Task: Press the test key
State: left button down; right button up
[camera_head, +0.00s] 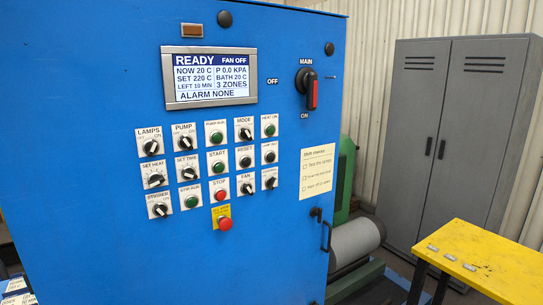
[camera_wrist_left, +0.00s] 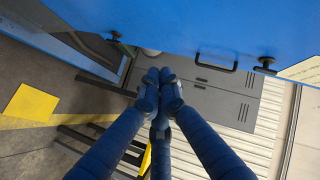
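The blue control panel (camera_head: 110,90) fills the left and middle of the head view, with rows of labelled knobs and buttons. A black button (camera_head: 269,157) sits at the right end of the second row. Its small label looks like "LAMP TEST" but is hard to read. In the left wrist view my left gripper (camera_wrist_left: 160,76) has its dark blue fingers together at the tips, with nothing seen between them. It is in front of the blue cabinet, apart from it as far as I can tell. Neither gripper shows in the head view.
The display (camera_head: 209,75) reads READY, ALARM NONE. A red emergency button (camera_head: 225,224) on a yellow plate sits below the keys. The red-handled main switch (camera_head: 310,90) is at the upper right. A grey locker (camera_head: 455,130) and a yellow table (camera_head: 490,255) stand to the right.

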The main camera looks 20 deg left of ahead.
aim_at(271, 158)
pick_arm(q)
jog(key=w+r+t+y, duration=0.1)
jog(key=r+t, duration=0.1)
jog(key=r, duration=1.3)
jog(key=w+a+r+t+y+p, duration=0.1)
jog(key=r+t, duration=0.2)
jog(key=r, duration=1.2)
jog(key=w+a+r+m+t+y+p, duration=0.1)
jog(key=r+t, duration=0.1)
jog(key=r, duration=1.3)
jog(key=shift+t+y, duration=0.4)
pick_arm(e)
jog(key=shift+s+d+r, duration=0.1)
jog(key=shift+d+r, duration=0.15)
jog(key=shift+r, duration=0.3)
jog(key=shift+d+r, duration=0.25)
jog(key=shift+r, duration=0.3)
pick_arm(q)
jog(key=shift+w+a, duration=0.1)
jog(key=w+a, duration=0.1)
jog(key=a, duration=0.1)
jog(key=w+a, duration=0.4)
jog(key=shift+w+a+b, duration=0.2)
jog(key=shift+a+b, duration=0.15)
jog(key=shift+a, duration=0.05)
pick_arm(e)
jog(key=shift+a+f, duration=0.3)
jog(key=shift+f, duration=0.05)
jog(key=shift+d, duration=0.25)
